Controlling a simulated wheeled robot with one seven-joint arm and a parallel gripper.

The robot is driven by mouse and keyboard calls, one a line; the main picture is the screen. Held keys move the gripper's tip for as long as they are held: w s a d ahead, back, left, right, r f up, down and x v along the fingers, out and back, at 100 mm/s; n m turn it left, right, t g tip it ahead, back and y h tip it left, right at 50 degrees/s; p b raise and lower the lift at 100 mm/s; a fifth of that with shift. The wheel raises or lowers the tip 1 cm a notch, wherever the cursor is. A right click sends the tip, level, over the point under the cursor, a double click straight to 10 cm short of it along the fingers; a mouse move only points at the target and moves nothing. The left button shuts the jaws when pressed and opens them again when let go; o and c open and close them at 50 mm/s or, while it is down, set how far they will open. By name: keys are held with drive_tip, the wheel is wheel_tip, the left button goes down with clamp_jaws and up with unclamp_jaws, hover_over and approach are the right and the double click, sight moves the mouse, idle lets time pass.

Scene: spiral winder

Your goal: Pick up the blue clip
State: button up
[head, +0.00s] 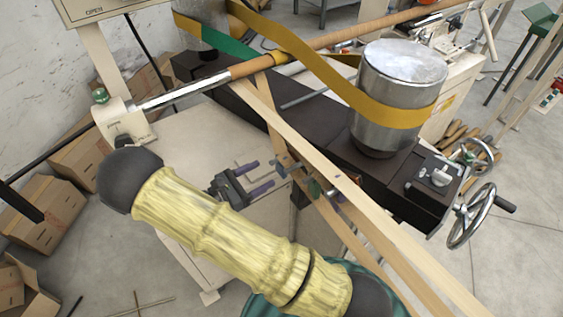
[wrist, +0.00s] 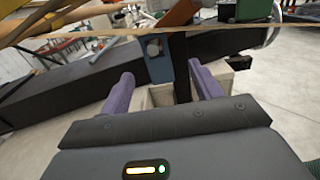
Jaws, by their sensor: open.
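The blue clip (wrist: 158,62) is a grey-blue plate with a round bolt. It hangs from the wooden rail and shows in the wrist view, upright, ahead of my fingers and roughly between them. In the head view a small grey-blue piece that looks like the same clip (head: 283,161) sits at the rail, just right of my fingertips. My gripper (head: 256,179) is open and empty, its two purple fingers pointing toward the rail. It also shows in the wrist view (wrist: 161,72). I cannot tell how small the gap to the clip is.
Wooden rails (head: 335,180) run diagonally beside my gripper. An orange piece (wrist: 181,12) and a green piece (wrist: 252,10) are right of the clip. Behind is the dark machine bed (head: 325,128) with a metal drum (head: 400,75) and yellow belt. A handwheel (head: 472,216) stands right.

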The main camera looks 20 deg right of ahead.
sight(281, 164)
drive_tip(key=shift+w+d, duration=0.1)
drive_tip(key=shift+d, duration=0.25)
drive_tip(key=p+x, duration=0.1)
drive_tip(key=x, duration=0.1)
drive_tip(key=p+x, duration=0.1)
drive_tip(key=x, duration=0.2)
drive_tip(key=shift+w, duration=0.3)
drive_tip(key=shift+c, duration=0.2)
drive_tip(key=c, duration=1)
